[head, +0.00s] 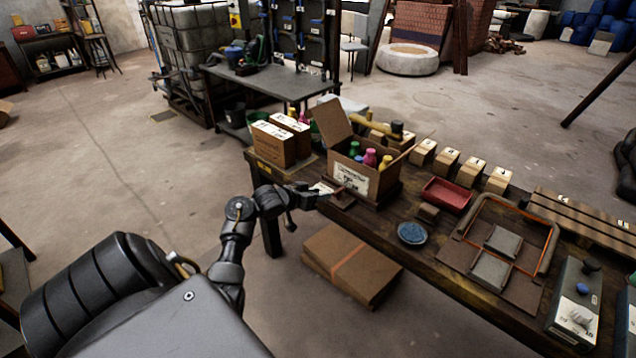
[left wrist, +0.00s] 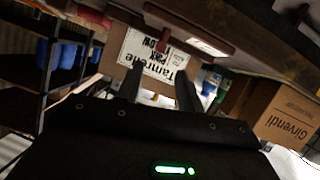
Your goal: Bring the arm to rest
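My left arm comes in from the left in the head view. Its gripper (head: 312,195) is at the near left edge of the wooden workbench (head: 395,220), just in front of an open cardboard box of bottles (head: 385,186). In the left wrist view the two fingers of this gripper (left wrist: 160,88) stand apart, with nothing seen between them. The labelled face of the box (left wrist: 155,58) shows beyond the fingertips, along with a small red object (left wrist: 163,44). My right gripper is not in view.
Closed brown cartons (head: 273,145) stand left of the open box. A red tray (head: 447,195), a blue round dish (head: 411,234) and several wooden blocks (head: 446,163) lie on the bench. A flat cardboard stack (head: 350,265) lies on the floor below. The floor at left is clear.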

